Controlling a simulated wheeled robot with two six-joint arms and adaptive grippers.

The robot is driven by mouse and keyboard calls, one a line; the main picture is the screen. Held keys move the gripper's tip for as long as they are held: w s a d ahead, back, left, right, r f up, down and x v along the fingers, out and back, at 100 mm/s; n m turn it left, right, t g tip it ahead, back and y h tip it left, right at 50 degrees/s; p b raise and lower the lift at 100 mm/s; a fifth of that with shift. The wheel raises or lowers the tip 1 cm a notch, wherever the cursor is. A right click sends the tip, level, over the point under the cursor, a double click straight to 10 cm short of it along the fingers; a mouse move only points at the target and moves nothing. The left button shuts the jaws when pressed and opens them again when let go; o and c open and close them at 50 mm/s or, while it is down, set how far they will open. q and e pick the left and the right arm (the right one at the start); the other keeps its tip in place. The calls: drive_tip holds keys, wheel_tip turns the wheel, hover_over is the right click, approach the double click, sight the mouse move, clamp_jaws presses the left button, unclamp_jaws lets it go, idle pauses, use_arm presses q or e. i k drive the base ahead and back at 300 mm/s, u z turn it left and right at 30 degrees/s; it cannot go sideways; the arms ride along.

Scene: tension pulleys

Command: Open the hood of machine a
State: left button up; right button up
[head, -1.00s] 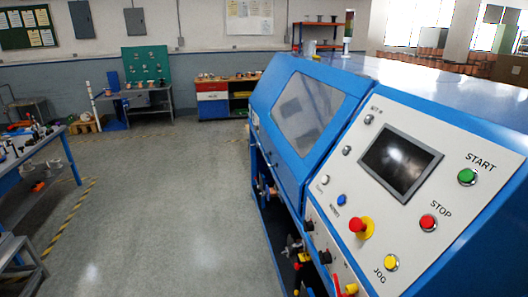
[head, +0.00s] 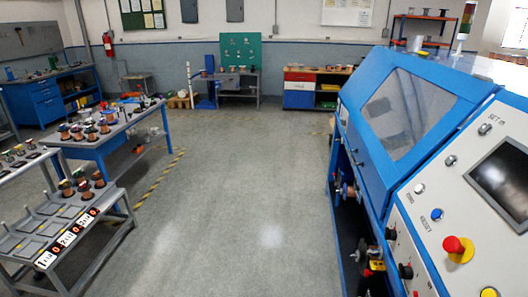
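A large blue machine (head: 352,128) stands along the right side of the head view. Its sloped blue hood (head: 452,73) has a clear window (head: 408,112) and appears closed. Nearer to me is its pale control panel (head: 436,203) with a dark screen (head: 503,180), a red knob on yellow (head: 457,248) and small buttons. Below the hood an open bay shows spindles and knobs (head: 365,253). No label naming the machine is readable. Neither of my grippers is in view.
At left stand a grey rack (head: 92,238) with spools and numbered tags, and a blue table (head: 108,146) with several spools. A blue workbench (head: 38,99) is at the far left. Back-wall benches (head: 312,76) are distant. The middle floor (head: 235,190) is clear.

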sight(398, 104)
drive_tip(key=u, duration=0.5)
drive_tip(key=i, duration=2.3)
drive_tip(key=z, duration=2.45)
drive_tip(key=i, duration=0.25)
